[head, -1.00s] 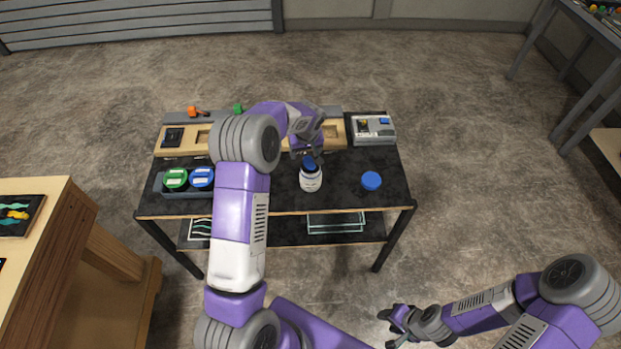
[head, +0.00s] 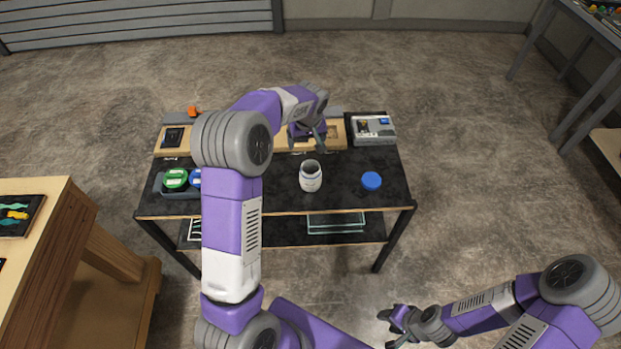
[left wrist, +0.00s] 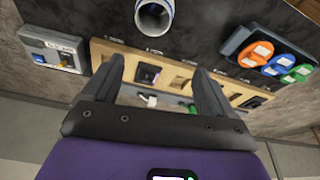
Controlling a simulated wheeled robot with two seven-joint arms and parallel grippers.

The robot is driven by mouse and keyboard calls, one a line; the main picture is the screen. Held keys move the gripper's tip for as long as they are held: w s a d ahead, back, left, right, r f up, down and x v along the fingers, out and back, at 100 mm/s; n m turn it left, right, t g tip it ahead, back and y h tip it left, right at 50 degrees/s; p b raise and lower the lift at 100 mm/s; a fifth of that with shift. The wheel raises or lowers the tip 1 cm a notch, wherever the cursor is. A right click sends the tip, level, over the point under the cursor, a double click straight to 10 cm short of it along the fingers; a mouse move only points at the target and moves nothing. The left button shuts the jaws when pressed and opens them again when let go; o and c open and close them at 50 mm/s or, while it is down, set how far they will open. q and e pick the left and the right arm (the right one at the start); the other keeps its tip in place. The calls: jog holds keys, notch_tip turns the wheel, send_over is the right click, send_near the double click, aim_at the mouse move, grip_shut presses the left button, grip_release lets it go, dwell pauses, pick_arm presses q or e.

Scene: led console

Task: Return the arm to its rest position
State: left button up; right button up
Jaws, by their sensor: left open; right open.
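My left gripper (head: 310,146) is open and empty above the black-topped table (head: 345,196), behind the white jar. In the left wrist view its fingers (left wrist: 158,75) are spread apart over the wooden slotted strip. The white jar (head: 310,178) stands upright and uncovered near the table's middle. Its open mouth with a blue band also shows in the left wrist view (left wrist: 155,16). A flat blue disc (head: 371,181) lies to its right. My right gripper (head: 396,326) is open, low at the bottom right and away from the table.
The wooden strip (head: 336,136) runs along the table's back. A boxed device (head: 373,129) sits at back right. A tray (left wrist: 235,42) holds orange, blue and green capped containers, partly behind my left arm in the head view. A wooden bench (head: 60,240) stands at left.

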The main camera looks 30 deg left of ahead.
pick_arm(q)
jog(key=shift+f, duration=0.1)
dwell(0.3)
jog(key=s+d+f+m+h+b, duration=0.1)
jog(key=s+d+f, duration=0.25)
jog(key=f, duration=0.25)
jog(key=s+d+f+m+g+h+b, duration=0.1)
jog(key=s+d+f, duration=0.1)
jog(key=d+f, duration=0.35)
jog(key=s+d+f+m+h+b, duration=0.1)
jog(key=s+d+f+h, duration=0.15)
jog(key=f, duration=0.45)
jog(key=s+d+f+m+h+b, duration=0.1)
jog(key=s+d+f, duration=0.5)
jog(key=s, duration=0.4)
jog(key=s+d+f+m+b, duration=0.1)
jog(key=s+d+f, duration=0.4)
jog(key=s, duration=0.5)
jog(key=shift+s+d+f+g+h+b, duration=0.35)
jog(key=shift+d+f+g, duration=0.05)
jog(key=shift+d, duration=0.05)
